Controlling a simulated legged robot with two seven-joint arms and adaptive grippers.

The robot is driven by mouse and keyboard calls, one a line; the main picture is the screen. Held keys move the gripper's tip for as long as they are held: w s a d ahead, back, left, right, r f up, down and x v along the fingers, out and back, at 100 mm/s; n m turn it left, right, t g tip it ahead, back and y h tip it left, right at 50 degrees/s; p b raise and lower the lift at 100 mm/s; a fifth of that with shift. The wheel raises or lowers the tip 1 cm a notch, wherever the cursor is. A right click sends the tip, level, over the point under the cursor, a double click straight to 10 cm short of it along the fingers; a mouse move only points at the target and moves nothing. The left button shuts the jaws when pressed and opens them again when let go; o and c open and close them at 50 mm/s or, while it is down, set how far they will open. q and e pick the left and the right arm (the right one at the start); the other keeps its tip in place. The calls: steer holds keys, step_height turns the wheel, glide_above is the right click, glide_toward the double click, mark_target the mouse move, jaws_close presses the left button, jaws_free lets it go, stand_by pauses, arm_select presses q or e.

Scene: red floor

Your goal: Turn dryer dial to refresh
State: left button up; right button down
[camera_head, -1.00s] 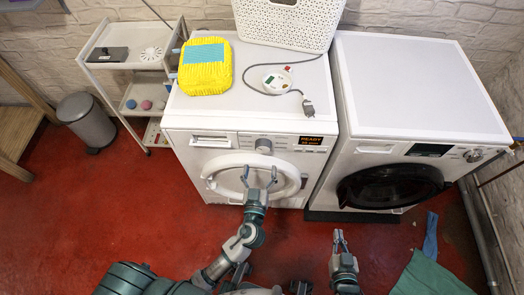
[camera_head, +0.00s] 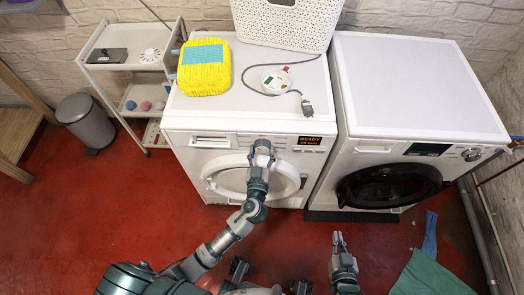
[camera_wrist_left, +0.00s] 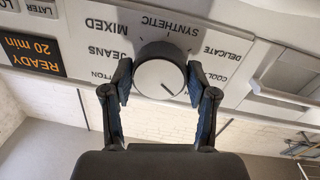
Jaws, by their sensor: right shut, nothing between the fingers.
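The dryer (camera_head: 225,130) is the left white machine with a round white door. Its silver dial (camera_wrist_left: 158,78) shows in the left wrist view, upside down, with a dark line towards the picture's lower right. Labels around it include MIXED, SYNTHETIC, DELICATE, JEANS and a partly hidden COTTON; no REFRESH label is readable. My left gripper (camera_head: 263,144) is at the panel and hides the dial in the head view. In the wrist view its fingers (camera_wrist_left: 158,72) stand on both sides of the dial, very close; contact is unclear. My right gripper (camera_head: 338,238) is shut and empty, low over the floor.
An orange display (camera_head: 310,141) reads READY 20 min. A yellow item (camera_head: 204,80), a cable with a round reel (camera_head: 276,81) and a white basket (camera_head: 288,25) are on top. A black-doored machine (camera_head: 415,100) stands right, a trolley (camera_head: 122,70) left. Red floor is open in front.

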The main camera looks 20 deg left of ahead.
arm_select(q)
steer(key=shift+m, duration=1.1)
steer(key=o, duration=1.2)
steer(key=shift+c, duration=0.2)
steer(key=shift+s, duration=0.3)
steer(key=v, duration=1.1)
steer(key=shift+s, duration=0.15)
steer(key=shift+d, duration=0.1)
